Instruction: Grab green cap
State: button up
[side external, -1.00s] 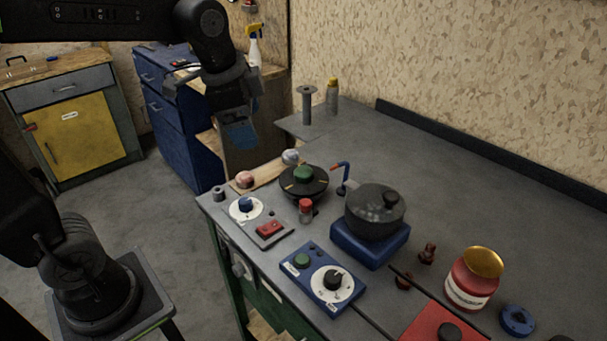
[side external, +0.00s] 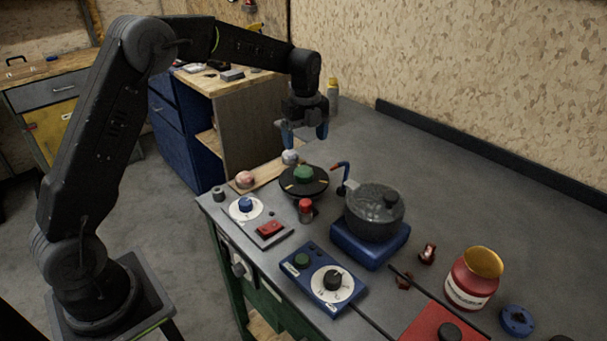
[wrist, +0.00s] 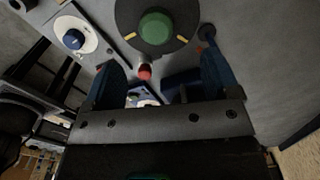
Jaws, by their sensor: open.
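The green cap (side external: 303,173) is a round knob in the middle of a black disc (side external: 318,188) on the grey bench. In the wrist view the green cap (wrist: 156,28) is near the top centre, on the black disc (wrist: 128,12). My gripper (side external: 305,138) hangs above and slightly behind the disc in the side view, with its blue fingers pointing down. In the wrist view my gripper (wrist: 160,75) has its two blue fingers spread apart with nothing held. The cap lies beyond the fingers, untouched.
A red-topped small bottle (side external: 306,207) stands just in front of the disc. A board with round pieces (side external: 246,179) lies left. The bench's back right is clear.

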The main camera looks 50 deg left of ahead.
aim_at(303, 168)
notch_tip(303, 168, down, 4)
jog(key=shift+f, duration=0.2)
jog(key=f, duration=0.2)
jog(key=s+f, duration=0.1)
jog(key=f, duration=0.1)
jog(key=shift+d, duration=0.1)
jog(key=shift+w+f, duration=0.1)
jog(key=shift+f, duration=0.5)
jog(key=shift+c, duration=0.4)
jog(key=c, duration=1)
jog(key=shift+r, duration=0.15)
